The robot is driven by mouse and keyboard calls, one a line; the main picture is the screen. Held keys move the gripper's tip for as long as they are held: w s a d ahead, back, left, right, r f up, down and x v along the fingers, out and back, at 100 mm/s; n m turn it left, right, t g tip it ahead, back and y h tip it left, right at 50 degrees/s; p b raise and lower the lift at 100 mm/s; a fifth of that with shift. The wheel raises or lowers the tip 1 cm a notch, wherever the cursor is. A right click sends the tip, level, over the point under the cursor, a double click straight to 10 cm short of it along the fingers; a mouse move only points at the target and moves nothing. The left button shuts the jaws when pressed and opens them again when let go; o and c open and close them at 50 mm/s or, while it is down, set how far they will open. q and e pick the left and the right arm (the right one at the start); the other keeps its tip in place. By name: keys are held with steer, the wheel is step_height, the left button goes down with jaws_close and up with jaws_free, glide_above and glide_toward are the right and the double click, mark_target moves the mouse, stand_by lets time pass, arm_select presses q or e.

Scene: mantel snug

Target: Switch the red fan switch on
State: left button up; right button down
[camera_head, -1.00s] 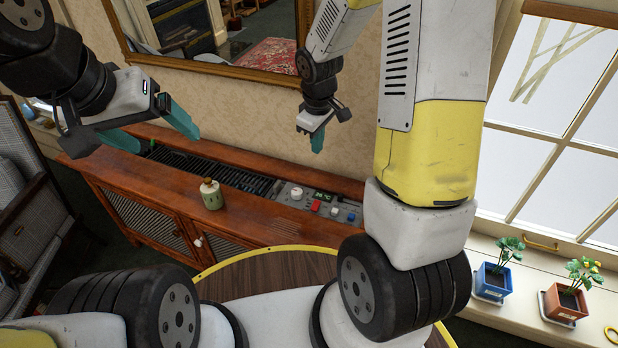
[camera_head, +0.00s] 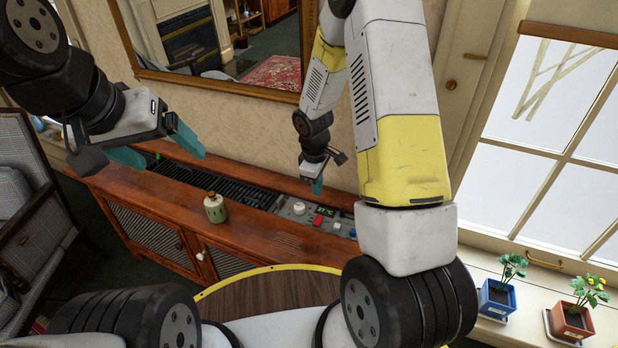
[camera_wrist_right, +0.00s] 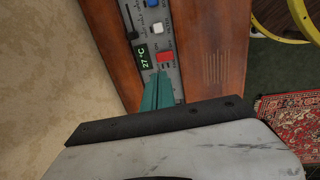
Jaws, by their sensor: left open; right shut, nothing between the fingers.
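The red fan switch (camera_head: 318,221) sits on a grey control panel (camera_head: 290,213) set into the top of the wooden cabinet. It also shows in the right wrist view (camera_wrist_right: 165,57), beside a green display reading 27 °C (camera_wrist_right: 144,57). My right gripper (camera_head: 317,188) is shut and empty, its teal fingers pointing down above the panel. In the right wrist view its fingertips (camera_wrist_right: 162,76) appear just below the red switch; I cannot tell whether they touch it. My left gripper (camera_head: 168,150) is open and empty over the cabinet's left part.
A green jar (camera_head: 215,208) stands on the wooden cabinet (camera_head: 170,205). A mirror (camera_head: 215,45) hangs behind. Potted plants (camera_head: 497,297) line the right windowsill.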

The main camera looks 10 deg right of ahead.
mark_target(319, 218)
steer(key=f, duration=0.4)
steer(key=w+f, duration=0.1)
steer(key=f, duration=0.3)
steer(key=d+f, duration=0.1)
steer(key=f, duration=0.3)
steer(key=shift+w+f, duration=0.15)
steer(key=shift+w, duration=0.15)
steer(key=shift+d, duration=0.1)
steer(key=shift+f, duration=0.25)
steer(key=shift+s, duration=0.15)
steer(key=shift+s+a, duration=0.5)
steer(key=shift+s, duration=0.15)
steer(key=shift+w+r, duration=0.1)
steer(key=shift+r, duration=0.1)
